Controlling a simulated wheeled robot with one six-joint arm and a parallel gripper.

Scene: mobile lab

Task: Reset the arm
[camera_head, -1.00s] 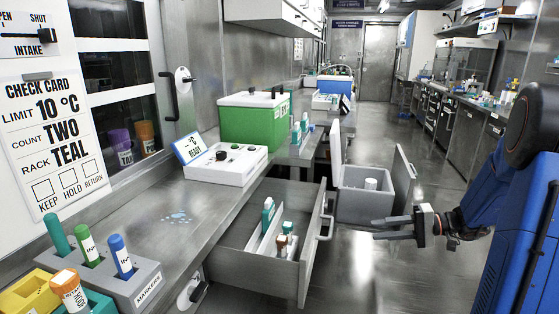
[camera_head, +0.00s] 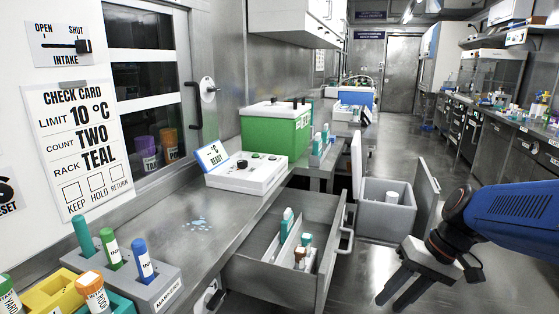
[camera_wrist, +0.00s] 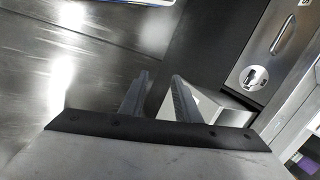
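My blue arm reaches in from the right edge of the head view. My gripper (camera_head: 388,305) hangs over the floor to the right of the open drawer, with its two dark fingers pointing down and to the left. In the wrist view my gripper (camera_wrist: 161,76) shows its two fingers apart with nothing held between them. The fingers look clear of the drawer (camera_head: 268,272) and of the grey open bin (camera_head: 385,222).
The open drawer juts from the steel counter (camera_head: 190,235) and holds several small bottles and tubes. The grey bin has raised flaps and a white cylinder inside. A marker rack (camera_head: 160,290) stands at lower left, a green box (camera_head: 268,135) farther back. Floor is clear along the aisle.

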